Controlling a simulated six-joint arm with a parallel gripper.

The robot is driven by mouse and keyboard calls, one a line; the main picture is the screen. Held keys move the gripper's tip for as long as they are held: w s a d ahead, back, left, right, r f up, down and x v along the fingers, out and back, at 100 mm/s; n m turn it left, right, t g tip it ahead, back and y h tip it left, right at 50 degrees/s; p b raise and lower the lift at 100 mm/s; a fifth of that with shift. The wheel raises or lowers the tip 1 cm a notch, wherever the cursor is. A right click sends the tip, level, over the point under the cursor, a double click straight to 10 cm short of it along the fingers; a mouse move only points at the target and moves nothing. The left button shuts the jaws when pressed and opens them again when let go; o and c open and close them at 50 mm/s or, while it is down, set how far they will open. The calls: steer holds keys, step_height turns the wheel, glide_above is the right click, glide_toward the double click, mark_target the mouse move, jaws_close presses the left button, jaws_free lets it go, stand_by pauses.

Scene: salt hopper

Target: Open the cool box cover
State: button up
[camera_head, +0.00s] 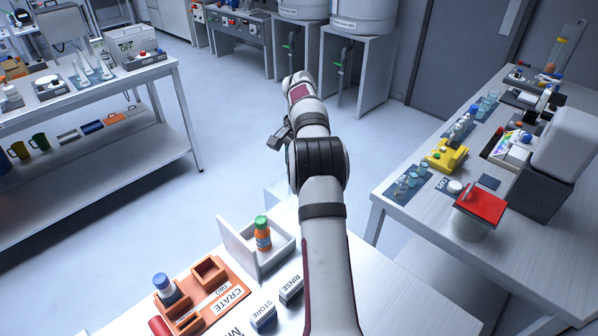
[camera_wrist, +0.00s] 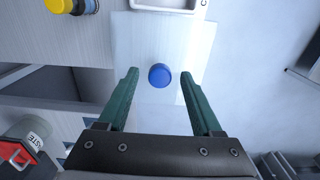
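A pale square cover (camera_wrist: 140,40) with a round blue knob (camera_wrist: 159,75) shows from above in the wrist view, and it looks closed. In the head view only a pale, see-through-looking box (camera_head: 279,196) shows at the bench's far edge, mostly hidden behind my arm; it appears to be the cool box. My gripper (camera_wrist: 160,73) is open, its two green fingers apart on either side of the knob in the picture. Neither finger appears to touch the knob. The height of the fingers above the cover is hard to tell. In the head view the fingers are hidden.
A white open box (camera_head: 283,252) holds an orange bottle (camera_head: 263,234) with a green cap. An orange crate (camera_head: 236,287) stands at its left. Open floor lies beyond.

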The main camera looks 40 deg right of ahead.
steer(key=shift+r, duration=0.1)
step_height(320, 180, up, 7)
steer(key=shift+r, duration=0.15)
stand_by(0.4)
steer(key=s+a+r+n, duration=0.1)
steer(key=a+r+n, duration=0.4)
steer(key=a, duration=1)
steer(key=s+a+r+n+y, duration=0.1)
steer(key=s+a+n, duration=0.1)
steer(key=s+a, duration=0.4)
steer(key=s+a+r+n, duration=0.1)
steer(key=s+a, duration=0.3)
steer(key=a, duration=0.4)
steer(key=s+a+f+n, duration=0.2)
steer(key=s+a+f, duration=0.2)
steer(key=s, duration=0.4)
steer(key=s+a+f+n, duration=0.2)
steer(key=s+a+f, duration=0.2)
steer(key=s+a, duration=0.2)
steer(key=s, duration=0.2)
steer(key=shift+s+f+y, duration=0.35)
steer(key=shift+y, duration=0.05)
